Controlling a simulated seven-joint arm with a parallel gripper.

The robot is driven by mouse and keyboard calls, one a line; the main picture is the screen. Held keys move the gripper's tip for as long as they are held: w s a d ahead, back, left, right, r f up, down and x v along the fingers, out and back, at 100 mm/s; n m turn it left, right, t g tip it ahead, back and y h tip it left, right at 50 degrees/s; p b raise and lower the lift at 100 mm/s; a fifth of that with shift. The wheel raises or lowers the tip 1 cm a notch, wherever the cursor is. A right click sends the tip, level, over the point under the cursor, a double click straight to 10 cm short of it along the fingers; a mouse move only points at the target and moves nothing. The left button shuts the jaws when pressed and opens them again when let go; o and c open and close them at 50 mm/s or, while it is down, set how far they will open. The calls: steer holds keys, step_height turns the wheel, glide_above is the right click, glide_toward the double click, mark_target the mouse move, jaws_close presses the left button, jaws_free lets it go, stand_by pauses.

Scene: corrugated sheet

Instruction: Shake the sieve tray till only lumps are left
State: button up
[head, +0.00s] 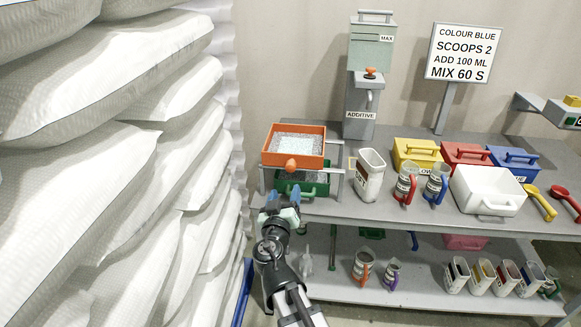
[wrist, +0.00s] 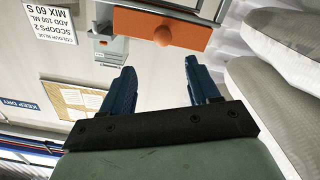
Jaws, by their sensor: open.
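The orange sieve tray (head: 294,143) sits on a grey stand at the left end of the bench, with speckled grey-white material inside. A round orange knob (head: 291,165) is on its front. A green tray (head: 302,188) is below it on the bench. My gripper (head: 283,197) is just in front of and below the sieve tray. In the wrist view, my gripper (wrist: 157,85) is open and empty. Its blue fingers point toward the orange tray front (wrist: 165,30) and its knob (wrist: 162,36), apart from them. Whether lumps are among the material is too small to tell.
White sacks (head: 110,170) are stacked close on the left. A white jug (head: 370,174), measuring jugs (head: 405,185), coloured bins (head: 465,158) and a white tub (head: 488,192) stand to the right. An additive dispenser (head: 372,75) is behind. The lower shelf (head: 420,270) holds several jugs.

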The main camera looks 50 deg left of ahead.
mark_target(290, 169)
steer(key=shift+a+m, duration=0.25)
steer(key=shift+m, duration=0.65)
steer(key=x, duration=1.3)
steer(key=shift+w+a+f, duration=0.1)
steer(key=shift+w+a, duration=0.05)
steer(key=shift+a, duration=0.1)
jaws_close()
